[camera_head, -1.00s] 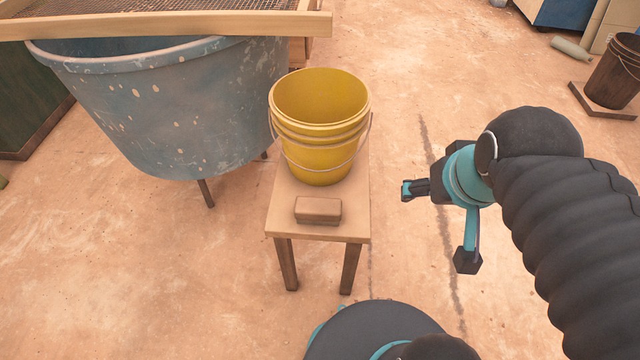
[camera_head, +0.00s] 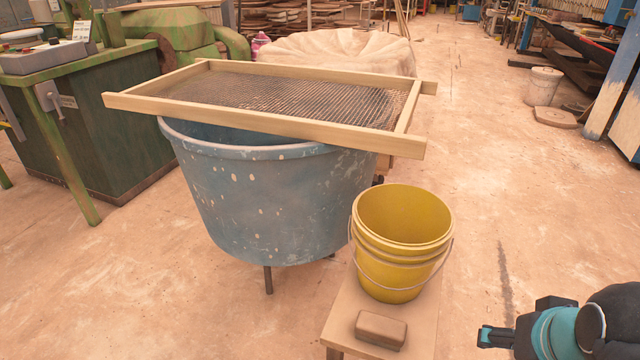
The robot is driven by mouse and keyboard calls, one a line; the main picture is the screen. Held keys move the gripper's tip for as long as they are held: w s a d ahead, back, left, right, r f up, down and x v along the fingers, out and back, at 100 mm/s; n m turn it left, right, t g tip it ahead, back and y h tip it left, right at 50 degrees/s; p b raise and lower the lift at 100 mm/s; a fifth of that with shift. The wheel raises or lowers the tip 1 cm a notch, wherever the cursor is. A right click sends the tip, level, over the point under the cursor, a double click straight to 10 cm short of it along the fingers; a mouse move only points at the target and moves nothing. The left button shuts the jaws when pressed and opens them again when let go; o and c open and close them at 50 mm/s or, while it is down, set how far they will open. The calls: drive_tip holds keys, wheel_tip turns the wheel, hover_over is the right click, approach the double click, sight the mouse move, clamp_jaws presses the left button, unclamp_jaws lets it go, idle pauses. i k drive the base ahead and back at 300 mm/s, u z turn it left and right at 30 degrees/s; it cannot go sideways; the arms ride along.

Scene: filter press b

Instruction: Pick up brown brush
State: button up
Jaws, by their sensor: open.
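The brown brush (camera_head: 381,329) appears to be the small brown block with rounded edges on the front part of a wooden stool (camera_head: 344,308). No bristles show. It lies flat, in front of a yellow bucket (camera_head: 396,260) on the same stool, with a small gap between them. My gripper (camera_head: 500,338) is at the lower right, to the right of the stool, apart from the brush and empty as far as I see. One teal-tipped finger points left toward the stool. The lower part of the gripper is cut off by the picture's bottom edge.
A large blue tub (camera_head: 270,210) with a wood-framed mesh screen (camera_head: 265,128) on top stands behind and left of the stool. A green machine (camera_head: 80,150) is at the left. The floor right of the stool is open. A white bucket (camera_head: 543,86) stands far right.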

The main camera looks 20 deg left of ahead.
sight(383, 331)
drive_tip(key=u, duration=1.1)
drive_tip(key=k, duration=0.75)
drive_tip(key=z, duration=1)
drive_tip(key=i, duration=0.5)
